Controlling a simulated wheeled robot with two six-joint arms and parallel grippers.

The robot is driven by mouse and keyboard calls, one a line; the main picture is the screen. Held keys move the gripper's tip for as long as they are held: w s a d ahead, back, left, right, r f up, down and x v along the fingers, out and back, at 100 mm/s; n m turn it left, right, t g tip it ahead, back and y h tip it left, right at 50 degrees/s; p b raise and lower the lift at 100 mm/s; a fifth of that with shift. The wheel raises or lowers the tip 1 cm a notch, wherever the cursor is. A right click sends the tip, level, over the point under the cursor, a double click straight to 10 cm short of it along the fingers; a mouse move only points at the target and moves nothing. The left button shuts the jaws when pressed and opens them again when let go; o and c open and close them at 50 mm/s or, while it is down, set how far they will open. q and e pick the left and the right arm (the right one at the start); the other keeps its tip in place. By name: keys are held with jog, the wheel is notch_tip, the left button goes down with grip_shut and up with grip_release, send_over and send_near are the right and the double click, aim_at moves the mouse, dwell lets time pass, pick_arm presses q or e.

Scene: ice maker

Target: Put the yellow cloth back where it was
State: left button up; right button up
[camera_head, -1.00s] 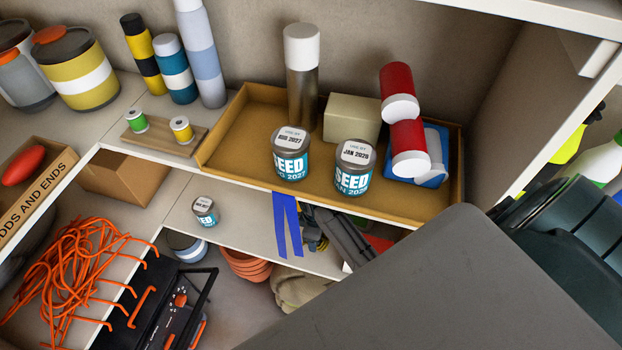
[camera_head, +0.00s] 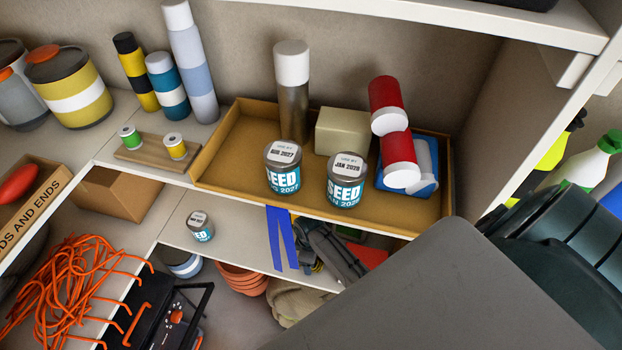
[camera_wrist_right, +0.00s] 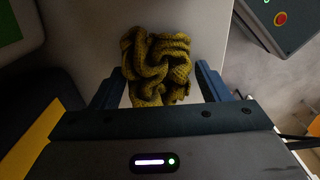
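The yellow cloth (camera_wrist_right: 157,65) shows in the right wrist view as a crumpled, knitted-looking, olive-yellow bundle. It appears to lie on a pale grey surface (camera_wrist_right: 90,40). My right gripper (camera_wrist_right: 160,72) is open, with one dark finger on each side of the cloth. A narrow gap seems to show between the cloth and each finger. The underside of the cloth is hidden. Neither gripper shows in the head view, and neither does the cloth.
The head view shows shelves with a tan tray (camera_head: 229,172) of tins and bottles, and tangled orange cord (camera_head: 62,290). A large grey flat panel (camera_head: 440,300) blocks the lower right. A panel with a red button (camera_wrist_right: 280,18) is at the wrist view's upper right.

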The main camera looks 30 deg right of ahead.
jog(key=shift+o, duration=0.9)
jog(key=shift+r, duration=0.1)
notch_tip(320, 180, up, 12)
jog(key=shift+w+b, duration=0.15)
jog(key=shift+b, duration=0.25)
